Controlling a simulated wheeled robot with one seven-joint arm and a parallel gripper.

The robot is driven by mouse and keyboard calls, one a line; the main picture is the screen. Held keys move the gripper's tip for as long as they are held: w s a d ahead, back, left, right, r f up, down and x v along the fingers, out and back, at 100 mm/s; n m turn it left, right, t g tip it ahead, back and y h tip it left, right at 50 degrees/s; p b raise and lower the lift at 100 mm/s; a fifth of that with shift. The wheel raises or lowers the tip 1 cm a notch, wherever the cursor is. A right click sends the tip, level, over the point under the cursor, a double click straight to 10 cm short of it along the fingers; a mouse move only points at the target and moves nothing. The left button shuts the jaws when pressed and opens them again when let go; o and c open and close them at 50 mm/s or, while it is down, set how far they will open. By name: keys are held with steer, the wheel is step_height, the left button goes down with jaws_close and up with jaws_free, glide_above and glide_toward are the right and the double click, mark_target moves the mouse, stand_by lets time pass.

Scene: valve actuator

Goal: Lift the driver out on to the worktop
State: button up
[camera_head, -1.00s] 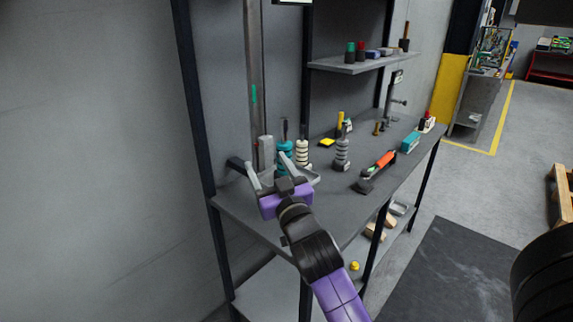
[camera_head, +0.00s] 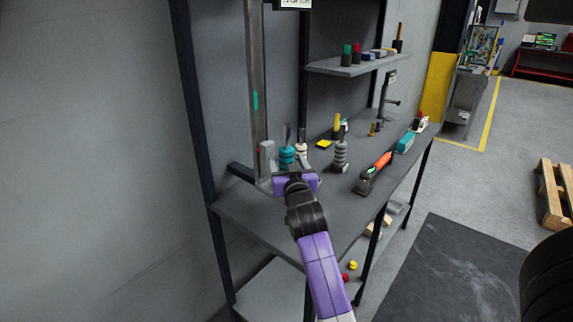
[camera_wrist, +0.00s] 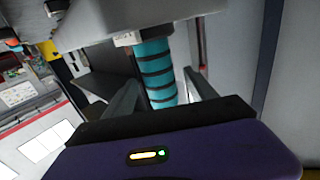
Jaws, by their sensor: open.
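In the head view a teal ribbed handle (camera_head: 287,157) with a thin dark stem stands upright at the left back of the worktop (camera_head: 330,194), probably the driver. A cream ribbed handle (camera_head: 301,150) stands just right of it, and a grey ribbed one (camera_head: 340,156) further right. My gripper (camera_head: 296,171) is low in front of the teal and cream handles and hides their lower parts. In the wrist view the teal handle (camera_wrist: 155,70), with dark bands, shows between the fingers of my open gripper (camera_wrist: 162,80). I cannot tell whether they touch it.
A grey block (camera_head: 267,156) stands left of the teal handle, close to the upright post (camera_head: 252,90). An orange-and-black tool (camera_head: 374,172) and a teal box (camera_head: 405,143) lie to the right. A shelf (camera_head: 345,68) hangs above. The front left of the worktop is clear.

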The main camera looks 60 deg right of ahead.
steer(key=shift+x, duration=0.85)
steer(key=shift+c, duration=0.3)
jaws_close()
steer(key=shift+r, duration=0.25)
